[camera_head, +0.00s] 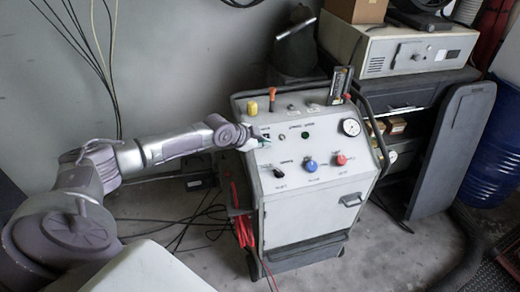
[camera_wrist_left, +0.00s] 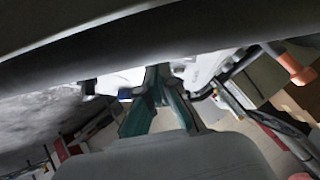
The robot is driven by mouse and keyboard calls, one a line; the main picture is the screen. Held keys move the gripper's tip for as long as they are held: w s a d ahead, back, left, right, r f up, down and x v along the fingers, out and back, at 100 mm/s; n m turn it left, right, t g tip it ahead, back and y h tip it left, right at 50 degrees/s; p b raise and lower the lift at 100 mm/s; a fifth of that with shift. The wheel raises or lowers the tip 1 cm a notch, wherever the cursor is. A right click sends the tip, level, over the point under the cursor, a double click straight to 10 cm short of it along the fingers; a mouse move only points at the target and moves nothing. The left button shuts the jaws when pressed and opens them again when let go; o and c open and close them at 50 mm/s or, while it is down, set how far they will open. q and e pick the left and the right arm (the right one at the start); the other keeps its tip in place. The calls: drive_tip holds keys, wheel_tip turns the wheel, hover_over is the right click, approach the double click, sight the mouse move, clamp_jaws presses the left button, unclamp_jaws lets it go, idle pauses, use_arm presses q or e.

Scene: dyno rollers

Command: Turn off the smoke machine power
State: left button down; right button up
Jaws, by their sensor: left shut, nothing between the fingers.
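The smoke machine (camera_head: 302,220) is a pale wheeled cabinet with a sloping control panel in the middle of the head view. The panel carries a small dark switch (camera_head: 266,133) at upper left, a green light (camera_head: 305,135), a round gauge (camera_head: 350,127), and black (camera_head: 278,173), blue (camera_head: 311,166) and red (camera_head: 341,159) knobs. My left gripper (camera_head: 266,142) is at the panel's upper left, just below the small switch; I cannot tell whether it touches. In the left wrist view its teal fingers (camera_wrist_left: 158,75) are together and empty. My right gripper is not in view.
Red cables (camera_head: 243,230) hang on the machine's left side, and dark cables lie on the floor. A dark handle frame (camera_head: 378,135) rims the machine's right side. A beige device (camera_head: 400,50) stands on a dark cabinet behind. A blue barrel (camera_head: 497,150) is at far right.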

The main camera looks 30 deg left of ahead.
use_arm(q)
drive_tip(key=shift+w+a+r, duration=0.15)
drive_tip(key=shift+a, duration=0.15)
drive_tip(key=shift+w+r+p, duration=0.4)
drive_tip(key=shift+r+p, duration=0.1)
drive_tip(key=shift+p, duration=0.1)
drive_tip(key=shift+r, duration=0.2)
drive_tip(key=shift+d+r+p, duration=0.15)
drive_tip(key=shift+r+p, duration=0.05)
drive_tip(key=shift+p, duration=0.1)
drive_tip(key=r+p, duration=0.1)
drive_tip(key=p, duration=0.1)
drive_tip(key=s+d+r+p, duration=0.1)
drive_tip(key=r, duration=0.1)
drive_tip(key=shift+d+p, duration=0.2)
drive_tip(key=shift+p, duration=0.15)
drive_tip(key=s+d+f+b+v, duration=0.1)
drive_tip(key=b+v, duration=0.1)
drive_tip(key=v, duration=0.8)
drive_tip(key=shift+s+b, duration=0.25)
drive_tip(key=shift+b, duration=0.15)
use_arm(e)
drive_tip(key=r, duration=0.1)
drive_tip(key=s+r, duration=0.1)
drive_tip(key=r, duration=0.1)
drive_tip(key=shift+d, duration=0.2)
